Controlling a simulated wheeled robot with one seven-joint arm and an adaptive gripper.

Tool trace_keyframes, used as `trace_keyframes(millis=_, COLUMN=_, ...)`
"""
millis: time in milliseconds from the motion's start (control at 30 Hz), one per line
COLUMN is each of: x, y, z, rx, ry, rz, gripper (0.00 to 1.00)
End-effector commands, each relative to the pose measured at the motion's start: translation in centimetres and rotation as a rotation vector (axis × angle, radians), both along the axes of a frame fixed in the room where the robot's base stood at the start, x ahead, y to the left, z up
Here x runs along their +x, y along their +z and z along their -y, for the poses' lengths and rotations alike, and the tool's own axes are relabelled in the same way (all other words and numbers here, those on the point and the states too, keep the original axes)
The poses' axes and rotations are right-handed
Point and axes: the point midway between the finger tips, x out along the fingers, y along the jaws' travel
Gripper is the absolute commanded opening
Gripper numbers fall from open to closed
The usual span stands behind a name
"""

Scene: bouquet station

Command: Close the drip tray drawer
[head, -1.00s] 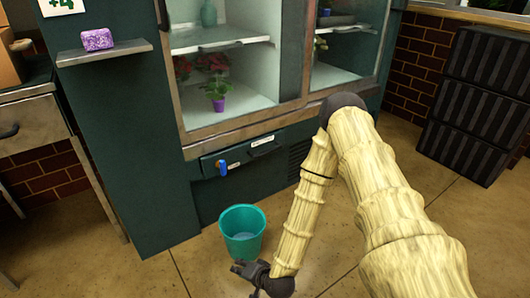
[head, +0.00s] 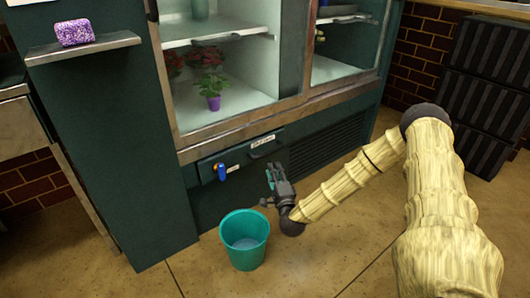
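The drip tray drawer (head: 240,162) is a dark green front low on the flower cabinet, below the glass doors. It has a white label, a dark handle (head: 264,152) and a blue tap (head: 221,172) at its left. I cannot tell how far it stands out from the cabinet. My gripper (head: 270,178) is in front of the cabinet, just below and right of the drawer's right end, with its fingers pointing up. Nothing shows in it. The fingers are too small and dark to tell whether they are open or whether they touch the front.
A teal bucket (head: 244,240) with some water stands on the floor below the tap, left of my gripper. Dark stacked crates (head: 490,90) stand at the right. A shelf (head: 84,48) with a purple sponge (head: 74,32) juts out at upper left. The floor at right front is clear.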

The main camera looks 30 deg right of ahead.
Motion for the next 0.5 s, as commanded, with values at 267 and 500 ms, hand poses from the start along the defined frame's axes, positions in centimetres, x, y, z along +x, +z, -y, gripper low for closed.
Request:
trace_keyframes(millis=267, x=3.1, y=0.3, z=1.4, rx=-0.001, ry=-0.005, rz=0.002, gripper=0.25)
trace_keyframes(millis=500, x=6.8, y=1.0, z=2.4, rx=-0.001, ry=-0.002, rz=0.001, gripper=0.25)
